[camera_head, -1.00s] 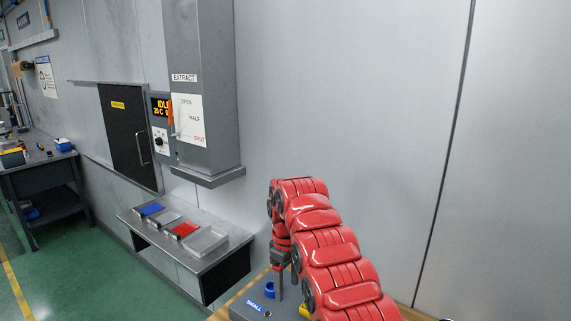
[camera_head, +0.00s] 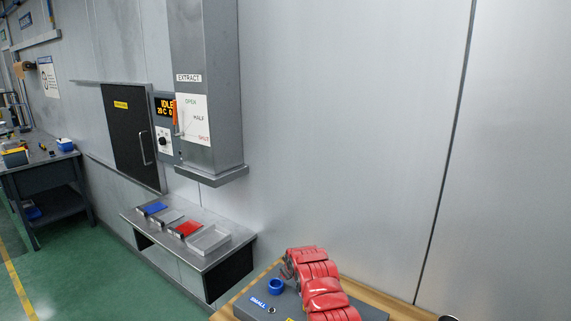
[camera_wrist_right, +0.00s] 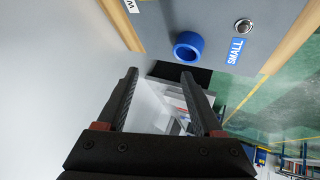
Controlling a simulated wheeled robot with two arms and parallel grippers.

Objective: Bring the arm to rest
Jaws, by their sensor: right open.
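My red right arm (camera_head: 318,285) comes in low at the bottom of the head view, over a grey board (camera_head: 248,304) on a wooden table. Its gripper is hidden there. In the right wrist view the right gripper (camera_wrist_right: 160,78) is open, with nothing between its two dark fingers. A blue ring (camera_head: 276,286) sits on the board by the "SMALL" label (camera_head: 258,302), left of the arm. The ring also shows in the wrist view (camera_wrist_right: 188,47), beyond the fingertips and apart from them. My left gripper is not in view.
A metal shelf (camera_head: 240,238) against the wall holds blue, red and grey trays. Above it hangs a grey extract duct (camera_head: 207,90) with a lever plate, beside a dark door (camera_head: 130,135). A workbench (camera_head: 40,165) stands at far left. Green floor lies clear between.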

